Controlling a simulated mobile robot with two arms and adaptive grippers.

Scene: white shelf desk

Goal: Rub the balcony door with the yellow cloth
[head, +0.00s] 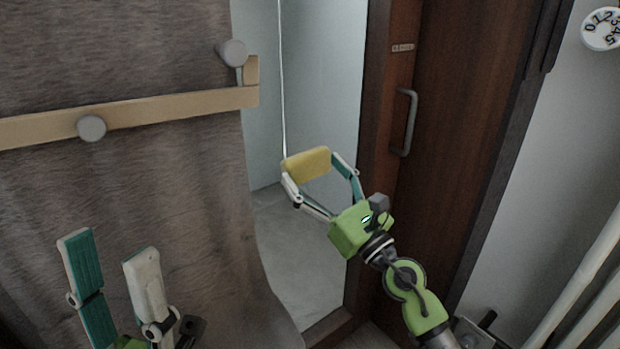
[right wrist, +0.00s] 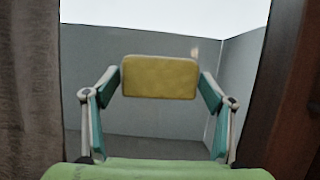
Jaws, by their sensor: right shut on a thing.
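The yellow cloth (head: 306,164) is a small flat rectangular pad. My right gripper (head: 311,162) is shut on it, with one finger at each end, and holds it up in the pale opening between the curtain and the door frame. In the right wrist view the cloth (right wrist: 160,77) sits level between the fingertips. The brown wooden door (head: 450,110), which looks like the balcony door, has a grey handle (head: 408,122) and stands right of the cloth. The cloth appears apart from the door. My left gripper (head: 110,246) is open and empty at the lower left, in front of the curtain.
A grey-brown curtain (head: 130,190) covers the left side, with a beige rail (head: 170,110) bearing round grey knobs across it. A dark frame edges the opening. White pipes (head: 575,285) run at the lower right, and a round dial (head: 602,29) hangs on the wall.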

